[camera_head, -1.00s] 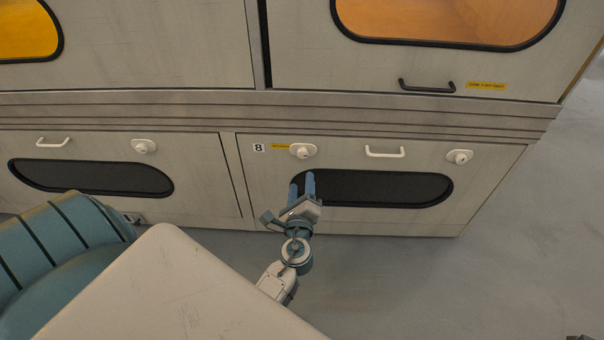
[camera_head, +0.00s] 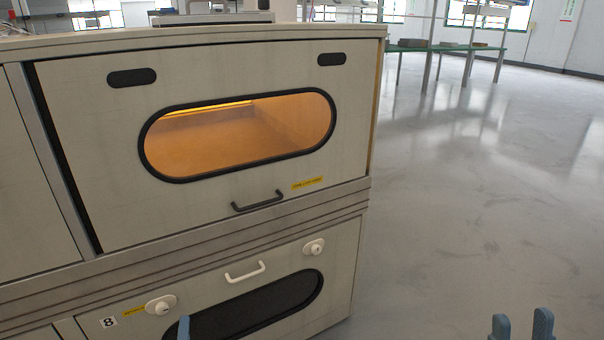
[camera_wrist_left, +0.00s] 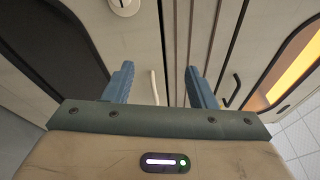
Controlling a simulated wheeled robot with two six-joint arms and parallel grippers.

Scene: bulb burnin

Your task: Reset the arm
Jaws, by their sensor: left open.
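My left gripper shows in the head view only as a blue fingertip (camera_head: 183,328) at the bottom edge, in front of the lower cabinet door. In the left wrist view its two blue fingers (camera_wrist_left: 160,82) stand wide apart with nothing held. The white handle (camera_wrist_left: 154,88) of the lower door shows between them; I cannot tell how far beyond. My right gripper (camera_head: 521,326) shows at the bottom right of the head view, its two blue fingertips apart and empty over the floor. The rest of both arms is out of the head view.
The cabinet (camera_head: 100,180) fills the left half. Its upper door has a lit orange window (camera_head: 240,135) and a dark handle (camera_head: 258,201). The lower door has a dark window (camera_head: 262,305), a white handle (camera_head: 245,272) and white locks (camera_head: 161,305). Open floor (camera_head: 450,190) lies right.

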